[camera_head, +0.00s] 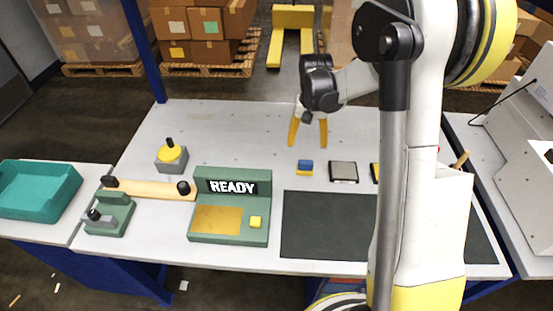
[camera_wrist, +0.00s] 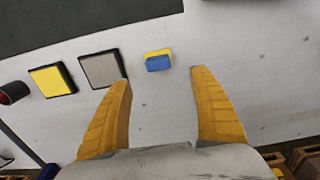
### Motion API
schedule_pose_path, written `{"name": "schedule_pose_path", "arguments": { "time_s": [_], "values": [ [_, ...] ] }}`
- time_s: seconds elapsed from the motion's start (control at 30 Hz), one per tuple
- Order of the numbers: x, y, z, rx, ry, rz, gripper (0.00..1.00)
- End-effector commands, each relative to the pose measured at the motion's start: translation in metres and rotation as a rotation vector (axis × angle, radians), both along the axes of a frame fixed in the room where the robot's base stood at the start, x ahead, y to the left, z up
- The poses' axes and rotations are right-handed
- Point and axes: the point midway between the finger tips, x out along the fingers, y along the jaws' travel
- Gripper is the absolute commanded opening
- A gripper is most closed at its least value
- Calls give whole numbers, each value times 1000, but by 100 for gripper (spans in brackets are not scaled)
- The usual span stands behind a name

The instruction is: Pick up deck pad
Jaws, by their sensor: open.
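My gripper (camera_head: 308,132) is open and empty above the light table, its two orange fingers apart. In the wrist view, a small blue and yellow block (camera_wrist: 158,61) lies just beyond the gap between the fingertips (camera_wrist: 160,78). The block also shows in the head view (camera_head: 305,167), nearer the camera than the fingers. A grey square pad with a dark rim (camera_head: 343,171) lies to its right. In the wrist view this grey pad (camera_wrist: 101,69) is by the left fingertip. A yellow dark-rimmed pad (camera_wrist: 52,80) lies beside it, partly hidden by my arm in the head view. No label shows which is the deck pad.
A dark mat (camera_head: 325,225) covers the table's front right. A green READY console (camera_head: 230,180), a wooden bar (camera_head: 150,189) and a yellow-topped knob unit (camera_head: 172,158) stand left. A teal tray (camera_head: 38,190) sits on the left side table. The table's back left is clear.

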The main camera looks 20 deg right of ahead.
Motion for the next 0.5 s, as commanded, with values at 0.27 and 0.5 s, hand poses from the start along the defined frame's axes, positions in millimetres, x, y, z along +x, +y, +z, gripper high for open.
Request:
{"name": "schedule_pose_path", "arguments": {
  "time_s": [0.27,0.5],
  "values": [
    [0,-1,-36,1,4,-3,72],
    [0,-1,-63,0,3,-2,72]
  ]
}}
